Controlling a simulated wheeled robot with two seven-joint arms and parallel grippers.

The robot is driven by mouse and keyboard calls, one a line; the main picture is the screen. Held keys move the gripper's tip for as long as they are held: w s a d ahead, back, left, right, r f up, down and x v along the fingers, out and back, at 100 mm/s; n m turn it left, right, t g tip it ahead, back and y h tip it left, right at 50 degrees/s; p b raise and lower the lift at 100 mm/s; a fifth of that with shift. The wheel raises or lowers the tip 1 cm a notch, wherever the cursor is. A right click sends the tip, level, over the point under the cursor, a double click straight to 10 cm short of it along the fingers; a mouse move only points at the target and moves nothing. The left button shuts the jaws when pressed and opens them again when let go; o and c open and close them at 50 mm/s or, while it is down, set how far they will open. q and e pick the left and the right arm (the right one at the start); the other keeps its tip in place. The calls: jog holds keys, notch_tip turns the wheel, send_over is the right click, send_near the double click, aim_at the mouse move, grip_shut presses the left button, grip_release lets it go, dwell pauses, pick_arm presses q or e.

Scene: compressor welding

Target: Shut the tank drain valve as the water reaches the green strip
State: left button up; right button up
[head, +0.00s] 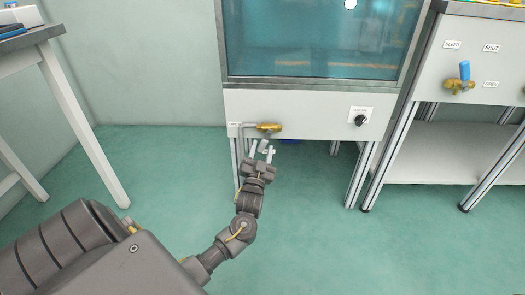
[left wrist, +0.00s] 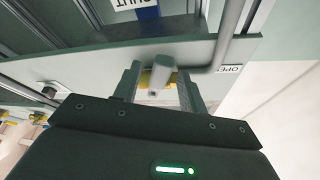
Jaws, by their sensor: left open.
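The drain valve (head: 268,127) is a brass body on the white panel under the tank (head: 310,70). A grey bent rod (head: 246,126) runs from it towards a small label at the left. My left gripper (head: 262,150) is open just below and in front of the valve, pointing at it. In the left wrist view, a grey rounded end (left wrist: 162,70) of the valve shows between the open fingers (left wrist: 158,92), with brass behind it; contact cannot be told. Blue-green water shows behind the tank window. The green strip cannot be made out. My right gripper is out of view.
A black knob (head: 361,120) sits right of the valve on the panel. A bench at the right carries another brass valve with a blue handle (head: 464,72) and several labels. A white-legged table (head: 75,110) stands at the left. The floor between is clear.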

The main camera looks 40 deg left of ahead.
pick_arm(q)
jog(key=shift+x, duration=0.9)
grip_shut()
